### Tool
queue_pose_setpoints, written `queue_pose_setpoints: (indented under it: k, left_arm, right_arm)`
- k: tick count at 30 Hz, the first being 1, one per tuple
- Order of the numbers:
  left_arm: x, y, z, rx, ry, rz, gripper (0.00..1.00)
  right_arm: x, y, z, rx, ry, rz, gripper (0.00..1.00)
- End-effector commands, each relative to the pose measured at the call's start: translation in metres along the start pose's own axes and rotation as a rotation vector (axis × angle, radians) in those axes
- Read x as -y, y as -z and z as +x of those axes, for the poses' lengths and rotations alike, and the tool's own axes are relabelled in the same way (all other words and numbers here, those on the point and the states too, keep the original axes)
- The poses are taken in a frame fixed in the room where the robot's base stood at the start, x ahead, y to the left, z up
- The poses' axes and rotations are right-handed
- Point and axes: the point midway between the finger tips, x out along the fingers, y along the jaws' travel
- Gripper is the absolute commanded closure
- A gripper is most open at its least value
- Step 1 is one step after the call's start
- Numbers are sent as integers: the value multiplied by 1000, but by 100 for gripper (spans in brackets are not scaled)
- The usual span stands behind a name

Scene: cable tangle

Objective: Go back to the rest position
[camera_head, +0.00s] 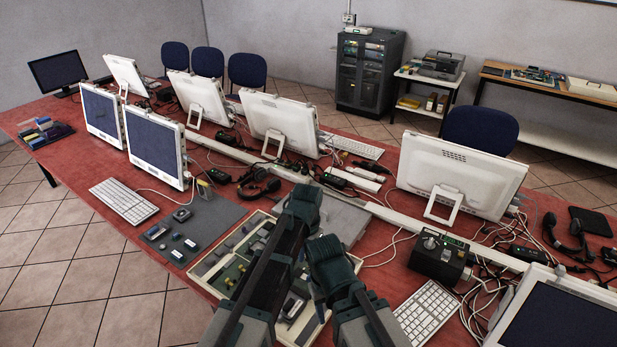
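My two dark arms reach in from the bottom middle of the head view. My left gripper (301,203) is at the far end of the longer arm, over the red table (75,137) near the tray of parts. My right gripper (326,252) seems to be at the end of the shorter arm, close beside the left arm. I cannot make out the fingers of either gripper, nor whether anything is held. The arms hide part of the tray and table.
A parts tray (206,269) lies under my arms, beside a grey mat (205,216). A black box (438,256) and a keyboard (427,311) stand to the right. White monitors (459,179), cables and a headset (260,186) crowd the table. Tiled floor is clear at left.

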Motion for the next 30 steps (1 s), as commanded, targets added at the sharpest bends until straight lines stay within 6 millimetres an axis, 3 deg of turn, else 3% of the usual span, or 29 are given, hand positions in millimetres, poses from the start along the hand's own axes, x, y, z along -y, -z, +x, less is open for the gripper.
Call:
queue_pose_setpoints:
  k: [1, 3, 6, 10, 15, 30]
  left_arm:
    - [-10, -43, 1, 5, 10, -31, 75]
    - [-18, -81, 2, 12, 23, -81, 75]
    - [-26, -126, 2, 19, 42, -146, 75]
    - [-33, -164, 2, 26, 59, -204, 75]
    - [-35, -180, -1, 60, 76, -203, 75]
    - [-35, -179, -1, 60, 75, -201, 75]
  right_arm:
    - [0, 0, 1, 0, 0, 0, 50]
    - [0, 0, 1, 0, 0, 0, 50]
    - [0, 0, 2, 0, 0, 0, 50]
    - [0, 0, 2, 0, 0, 0, 50]
    - [0, 0, -1, 0, 0, 0, 50]
    - [0, 0, -1, 0, 0, 0, 50]
